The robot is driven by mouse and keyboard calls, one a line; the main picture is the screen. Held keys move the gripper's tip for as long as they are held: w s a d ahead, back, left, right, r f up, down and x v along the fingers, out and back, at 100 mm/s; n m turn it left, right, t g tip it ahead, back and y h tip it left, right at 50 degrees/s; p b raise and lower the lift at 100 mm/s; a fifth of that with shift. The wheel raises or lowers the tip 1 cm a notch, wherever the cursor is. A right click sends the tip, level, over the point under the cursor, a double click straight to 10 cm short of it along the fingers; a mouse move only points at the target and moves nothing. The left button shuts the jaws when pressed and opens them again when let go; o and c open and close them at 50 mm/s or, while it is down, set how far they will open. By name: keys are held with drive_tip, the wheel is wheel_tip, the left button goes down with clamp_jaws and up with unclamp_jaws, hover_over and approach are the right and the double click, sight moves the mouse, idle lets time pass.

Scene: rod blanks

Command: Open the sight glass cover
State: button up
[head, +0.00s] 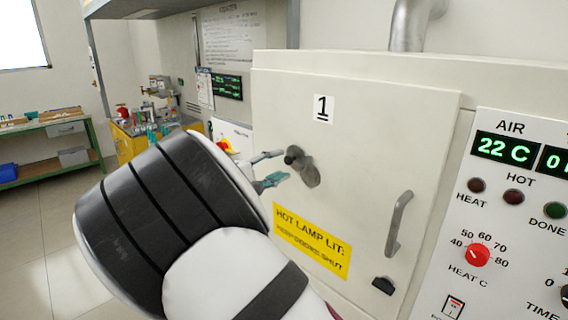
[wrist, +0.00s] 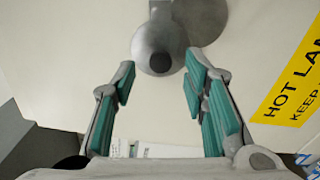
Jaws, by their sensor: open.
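The sight glass cover (head: 309,175) is a grey metal plate on the cream door (head: 375,130) marked 1. A round knob (head: 293,156) with a dark tip sticks out from it. My gripper (head: 267,168) is open just left of the knob, its teal-padded fingers pointing at the door. In the wrist view the gripper (wrist: 160,82) is open and empty. The knob (wrist: 158,42) stands just beyond the fingertips, roughly centred between them. Part of the cover (wrist: 205,15) shows behind it. The glass is not visible.
A yellow hot-lamp label (head: 312,241) is below the cover. A grey door handle (head: 399,223) stands out to the right. A control panel (head: 520,210) reads 22 C. A green-framed bench (head: 45,150) and a yellow cabinet (head: 150,144) stand back left.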

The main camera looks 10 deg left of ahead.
drive_tip(key=v, duration=0.8)
drive_tip(key=shift+s+a, duration=0.1)
drive_tip(key=shift+s, duration=0.05)
